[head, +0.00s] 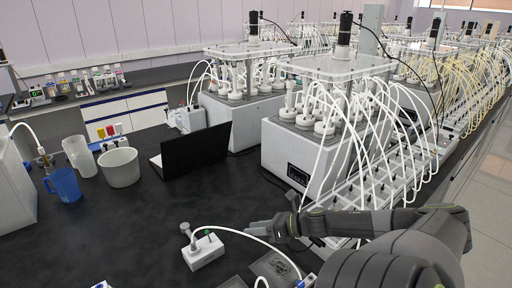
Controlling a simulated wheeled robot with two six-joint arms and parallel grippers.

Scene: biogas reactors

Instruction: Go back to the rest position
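My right arm comes in from the right edge, low over the bench. Its gripper (262,229) points left above the black bench top, close to a small white box (204,252) with a knob and a white tube. The gap between its fingers is too small in the picture to tell whether they are open or shut. I see nothing clearly held in it. My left gripper is not in view.
Reactor units (315,143) with many white tubes stand behind and right of my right arm. A black laptop (195,151), a white tub (119,167), a blue jug (64,185) and a clear jug (79,156) stand at left. The bench's left front is mostly clear.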

